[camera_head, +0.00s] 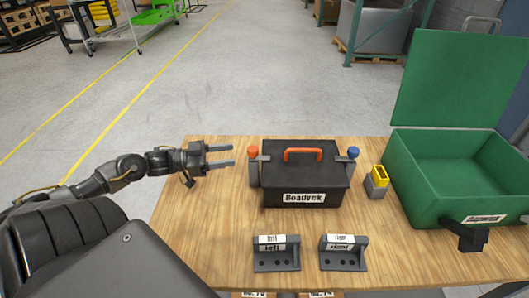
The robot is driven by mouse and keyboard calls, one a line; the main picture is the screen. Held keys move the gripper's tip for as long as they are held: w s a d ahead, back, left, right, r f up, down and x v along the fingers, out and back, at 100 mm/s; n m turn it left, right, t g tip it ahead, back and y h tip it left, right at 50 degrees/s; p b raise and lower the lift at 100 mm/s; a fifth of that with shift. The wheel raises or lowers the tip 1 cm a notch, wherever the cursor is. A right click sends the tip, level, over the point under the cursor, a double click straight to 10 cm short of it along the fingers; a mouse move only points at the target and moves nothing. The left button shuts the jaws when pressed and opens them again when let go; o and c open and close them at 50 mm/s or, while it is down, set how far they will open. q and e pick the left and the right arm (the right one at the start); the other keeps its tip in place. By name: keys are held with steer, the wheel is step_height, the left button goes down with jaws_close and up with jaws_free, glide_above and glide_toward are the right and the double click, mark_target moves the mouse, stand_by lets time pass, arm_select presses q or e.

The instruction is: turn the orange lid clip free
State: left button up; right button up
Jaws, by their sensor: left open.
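A black box labelled "Boadvek" (303,196) stands on the wooden table with its lid down and an orange handle (303,151) on top. An orange-topped clip (253,153) is at the box's left side, upright on a grey post. A blue-topped clip (353,152) is at its right side. My left gripper (232,156) is open and empty, just left of the orange clip, its two fingers pointing right at about that height. A small gap shows between the fingertips and the clip. My right gripper is not in view.
Two dark brackets, labelled left (277,257) and right (343,256), stand in front of the box. A yellow-and-grey block (377,180) is right of it. An open green case (422,201) fills the table's right side. The left table area (200,225) is clear.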

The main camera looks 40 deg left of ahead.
mark_target(260, 156)
arm_select(q)
steer(key=p+x, duration=0.1)
steer(key=x, duration=0.3)
steer(key=p+x, duration=0.1)
steer(key=x, duration=0.4)
steer(key=shift+d+r, duration=0.15)
steer(key=shift+r, duration=0.05)
steer(key=shift+w+d+f, duration=0.1)
steer(key=shift+w+d, duration=0.35)
steer(key=shift+w, duration=0.1)
steer(key=shift+c, duration=0.2)
